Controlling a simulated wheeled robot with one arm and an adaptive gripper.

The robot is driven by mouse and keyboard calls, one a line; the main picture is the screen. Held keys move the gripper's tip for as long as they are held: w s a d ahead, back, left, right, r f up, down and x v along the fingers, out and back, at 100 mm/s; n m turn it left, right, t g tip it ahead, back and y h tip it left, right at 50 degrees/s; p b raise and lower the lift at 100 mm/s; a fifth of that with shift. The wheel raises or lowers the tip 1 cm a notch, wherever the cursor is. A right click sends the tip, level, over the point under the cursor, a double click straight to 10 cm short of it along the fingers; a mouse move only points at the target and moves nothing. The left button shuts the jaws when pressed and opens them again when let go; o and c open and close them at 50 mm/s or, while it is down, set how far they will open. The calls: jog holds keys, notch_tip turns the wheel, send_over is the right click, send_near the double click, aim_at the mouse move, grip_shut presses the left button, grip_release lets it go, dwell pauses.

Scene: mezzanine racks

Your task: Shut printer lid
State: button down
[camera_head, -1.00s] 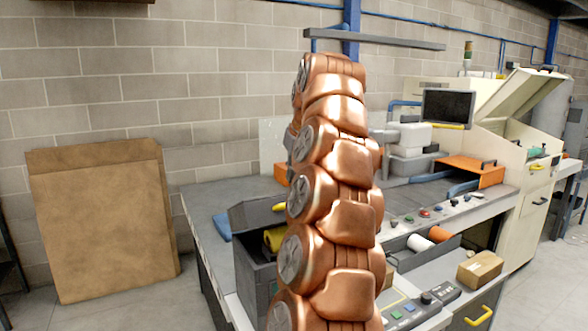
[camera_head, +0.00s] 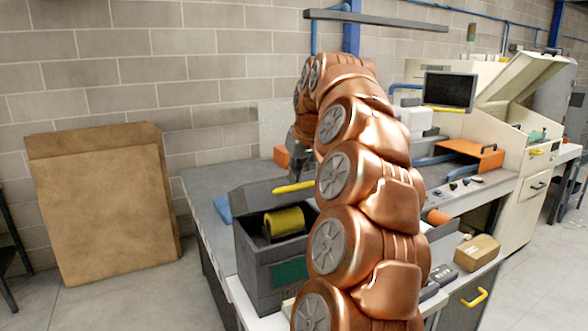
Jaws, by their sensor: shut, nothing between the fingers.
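The printer (camera_head: 262,288) is a dark grey box on the near left part of the bench, with a green panel on its front. Its lid (camera_head: 255,193) stands raised, with a yellow handle (camera_head: 293,188) along its edge. A yellow roll (camera_head: 284,221) shows in the open top. My copper-coloured arm rises in front of the printer's right side and bends over at the top. My gripper (camera_head: 299,166) hangs down, small and partly hidden by the arm, just above and behind the lid's handle. It is shut and empty. I cannot tell if it touches the lid.
A large cream machine (camera_head: 520,160) with a raised cover stands at the right, with a monitor (camera_head: 450,90) beside it. A cardboard box (camera_head: 477,249) sits at the bench's right front. Brown boards (camera_head: 105,210) lean on the wall. The bench left of the printer is mostly clear.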

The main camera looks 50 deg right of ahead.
aim_at(302, 197)
jog(key=shift+s+f, duration=0.1)
jog(key=shift+f, duration=0.05)
dwell(0.4)
jog(key=s+a+f+t+h+b, duration=0.2)
jog(key=s+f+t+b, duration=0.3)
jog(key=f+b, duration=0.7)
jog(key=s+b, duration=0.1)
jog(key=b, duration=0.8)
jog(key=shift+s+a+f+t+b, duration=0.15)
jog(key=shift+t+b, duration=0.25)
